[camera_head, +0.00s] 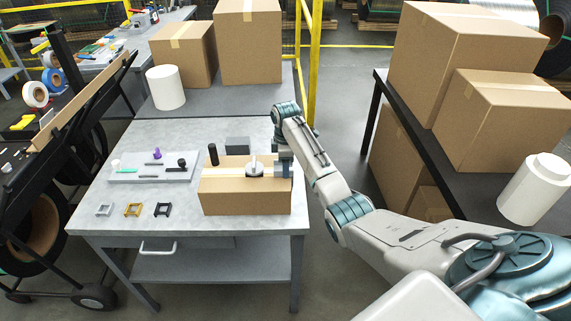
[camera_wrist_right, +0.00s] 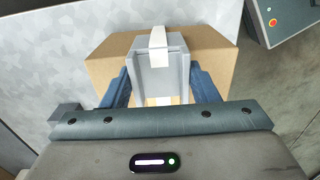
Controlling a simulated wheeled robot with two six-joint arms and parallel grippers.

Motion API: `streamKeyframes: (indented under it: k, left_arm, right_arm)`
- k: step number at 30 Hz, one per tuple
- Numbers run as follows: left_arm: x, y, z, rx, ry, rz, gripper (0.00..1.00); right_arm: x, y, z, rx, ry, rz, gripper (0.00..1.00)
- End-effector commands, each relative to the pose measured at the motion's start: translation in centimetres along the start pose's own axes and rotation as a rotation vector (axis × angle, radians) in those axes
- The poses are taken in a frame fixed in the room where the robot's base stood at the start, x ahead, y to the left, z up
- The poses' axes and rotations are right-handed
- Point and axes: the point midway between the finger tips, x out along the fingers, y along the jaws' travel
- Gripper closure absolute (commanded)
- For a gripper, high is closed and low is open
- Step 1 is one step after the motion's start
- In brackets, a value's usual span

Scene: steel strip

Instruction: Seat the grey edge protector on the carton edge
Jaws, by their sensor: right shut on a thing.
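The brown carton (camera_head: 245,202) lies on the grey table, with a pale tape strip along its top. My right gripper (camera_head: 283,167) is over the carton's right end. In the right wrist view the grey edge protector (camera_wrist_right: 148,80) sits between the two blue fingers of my right gripper (camera_wrist_right: 159,88), which is shut on it. The carton (camera_wrist_right: 105,65) is behind and below the protector there. I cannot tell whether the protector touches the carton edge. My left gripper is not in view.
A dark cylinder (camera_head: 213,155) and a grey block (camera_head: 237,145) stand behind the carton. A grey tray (camera_head: 130,178) with small parts is to its left. Large cartons (camera_head: 455,50) stand on the right table.

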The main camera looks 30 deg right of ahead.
Motion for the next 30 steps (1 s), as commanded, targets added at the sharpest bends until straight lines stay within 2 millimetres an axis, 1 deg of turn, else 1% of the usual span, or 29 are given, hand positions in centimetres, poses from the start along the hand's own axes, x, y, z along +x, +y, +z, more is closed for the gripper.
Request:
streamKeyframes:
  k: [9,10,13,14,24,28,30]
  left_arm:
    - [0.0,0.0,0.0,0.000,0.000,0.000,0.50]
    - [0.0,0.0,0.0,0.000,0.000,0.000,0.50]
    - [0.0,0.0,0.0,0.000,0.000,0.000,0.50]
    - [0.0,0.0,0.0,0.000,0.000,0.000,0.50]
    - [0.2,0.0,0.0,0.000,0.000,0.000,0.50]
    - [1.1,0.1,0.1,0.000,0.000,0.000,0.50]
    - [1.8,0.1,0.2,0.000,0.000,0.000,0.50]
  right_arm:
    - [0.3,0.0,0.0,0.000,0.000,0.000,0.69]
    - [0.3,0.0,0.0,0.000,0.000,0.000,0.44]
    - [0.3,0.0,0.0,0.000,0.000,0.000,0.24]
    - [0.3,0.0,0.0,0.000,0.000,0.000,0.21]
    - [0.0,0.0,0.0,0.000,0.000,0.001,0.21]
    - [-1.4,0.1,0.0,0.000,0.001,0.004,0.21]
    - [-2.7,0.1,0.0,0.000,0.002,0.006,0.21]
